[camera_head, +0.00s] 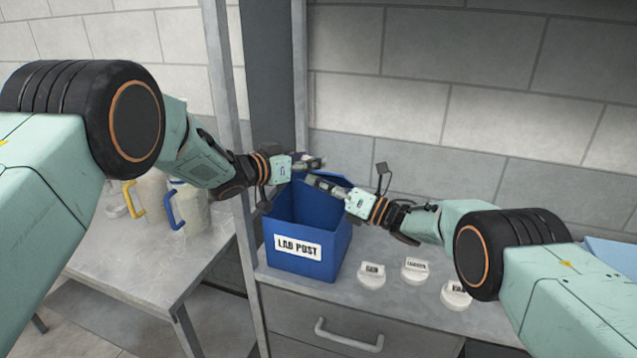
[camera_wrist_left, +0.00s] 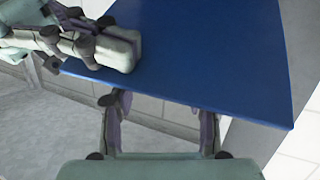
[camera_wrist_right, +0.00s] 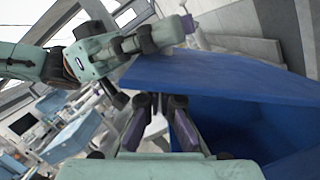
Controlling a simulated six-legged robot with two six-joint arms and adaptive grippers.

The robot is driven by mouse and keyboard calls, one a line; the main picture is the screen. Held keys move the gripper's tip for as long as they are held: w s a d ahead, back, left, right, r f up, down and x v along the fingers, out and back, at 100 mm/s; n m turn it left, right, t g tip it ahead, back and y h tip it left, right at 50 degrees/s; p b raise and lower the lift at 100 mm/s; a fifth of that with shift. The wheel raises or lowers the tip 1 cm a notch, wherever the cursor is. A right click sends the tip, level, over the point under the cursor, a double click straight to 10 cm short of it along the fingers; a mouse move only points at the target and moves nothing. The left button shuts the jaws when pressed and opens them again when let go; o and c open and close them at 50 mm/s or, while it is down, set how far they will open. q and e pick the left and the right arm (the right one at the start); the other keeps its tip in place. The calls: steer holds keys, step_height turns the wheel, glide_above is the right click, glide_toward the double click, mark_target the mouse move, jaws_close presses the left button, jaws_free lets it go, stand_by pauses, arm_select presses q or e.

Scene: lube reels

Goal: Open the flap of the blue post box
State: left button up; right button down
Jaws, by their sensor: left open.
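The blue post box (camera_head: 325,257), labelled LAB POST, stands upright on the counter, its dark interior visible from above. Its blue flap is a raised panel in the left wrist view (camera_wrist_left: 210,60) and the right wrist view (camera_wrist_right: 215,75), where the box opening (camera_wrist_right: 225,122) shows beneath it. My left gripper (camera_head: 315,163) is open above the back of the box; its fingers straddle empty space below the panel's edge. My right gripper (camera_head: 312,181) is just below it, fingertips close to the flap's edge. Its fingertips are near each other; contact with the flap is unclear.
Several white labelled lids (camera_head: 416,270) lie on the counter right of the box. Jugs with yellow and blue handles (camera_head: 186,208) stand on the left table. A metal post (camera_head: 228,120) rises left of the box, and a block wall (camera_head: 430,110) stands behind.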

arm_select(q)
steer(key=shift+s+f, duration=0.2)
steer(key=shift+f, duration=0.25)
arm_select(e)
steer(key=shift+w+r, duration=0.1)
steer(key=shift+r, duration=0.2)
